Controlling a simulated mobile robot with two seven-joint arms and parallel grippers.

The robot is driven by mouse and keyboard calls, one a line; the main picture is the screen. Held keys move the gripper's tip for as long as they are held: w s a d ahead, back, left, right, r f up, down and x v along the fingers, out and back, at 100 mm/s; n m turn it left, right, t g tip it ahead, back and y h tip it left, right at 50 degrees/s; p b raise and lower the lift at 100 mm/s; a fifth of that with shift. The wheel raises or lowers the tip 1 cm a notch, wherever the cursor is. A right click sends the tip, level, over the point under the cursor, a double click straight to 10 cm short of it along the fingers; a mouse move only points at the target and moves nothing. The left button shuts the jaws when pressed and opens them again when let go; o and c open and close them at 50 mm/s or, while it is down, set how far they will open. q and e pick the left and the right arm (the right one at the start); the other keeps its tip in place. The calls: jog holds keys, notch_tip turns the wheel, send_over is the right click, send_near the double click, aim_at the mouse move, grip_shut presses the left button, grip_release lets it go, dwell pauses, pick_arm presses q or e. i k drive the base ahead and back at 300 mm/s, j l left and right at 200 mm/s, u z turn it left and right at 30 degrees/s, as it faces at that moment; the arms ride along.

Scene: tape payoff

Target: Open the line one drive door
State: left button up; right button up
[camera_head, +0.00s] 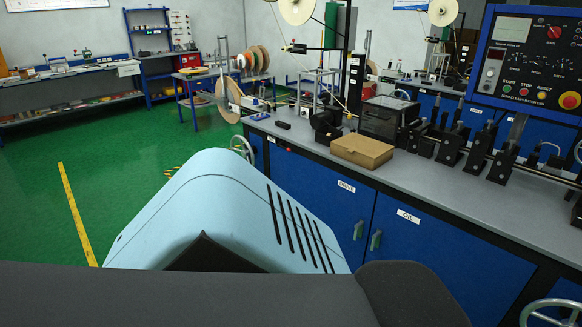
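The drive door (318,190) is a blue cabinet door under the grey bench, with a white label reading DRIVE (346,186). It looks shut, flush with the cabinet front. Its small green handle (358,230) is at its right edge. My own light blue and dark grey body parts fill the lower foreground and hide the door's lower left. Neither of my grippers is in view.
Right of it is a blue door labelled OIL (408,216), also shut, with its own green handle (376,240). A cardboard box (362,151) sits on the bench (480,199). A handwheel (552,312) sticks out lower right. Green floor (120,160) is clear at left.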

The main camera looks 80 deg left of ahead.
aim_at(341, 202)
jog(key=u, duration=2.4)
jog(key=i+l+z, duration=0.3)
jog(key=i, duration=0.65)
jog(key=i+z, duration=0.3)
jog(key=i, duration=0.7)
